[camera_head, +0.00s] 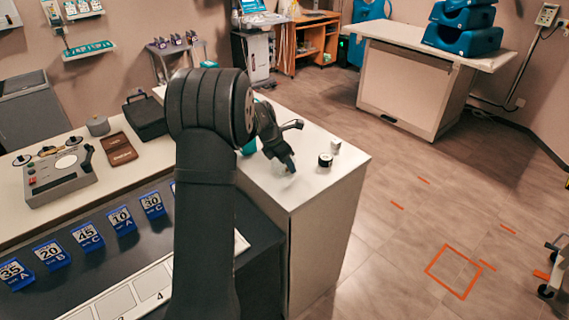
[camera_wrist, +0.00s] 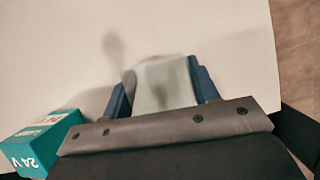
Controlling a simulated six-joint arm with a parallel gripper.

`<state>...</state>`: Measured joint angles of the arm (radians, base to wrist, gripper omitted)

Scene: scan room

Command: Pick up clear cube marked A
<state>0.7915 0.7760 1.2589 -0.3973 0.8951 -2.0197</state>
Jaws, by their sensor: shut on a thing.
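A clear, greyish see-through cube (camera_wrist: 163,85) sits between the two blue fingers of my gripper (camera_wrist: 160,78) in the wrist view. The fingers press on its two sides, so my gripper is shut on it. No letter A can be read on it. In the head view my gripper (camera_head: 287,164) is low over the white counter top, near its front right corner. The cube there is too small and too covered to make out well. I cannot tell whether it touches the counter.
A dark round thing with a pale top (camera_head: 325,160) and a small white cube (camera_head: 336,146) stand just right of my gripper. A teal box marked 24V (camera_wrist: 42,141) is close by on the left in the wrist view. The counter (camera_head: 322,185) ends just beyond, at right.

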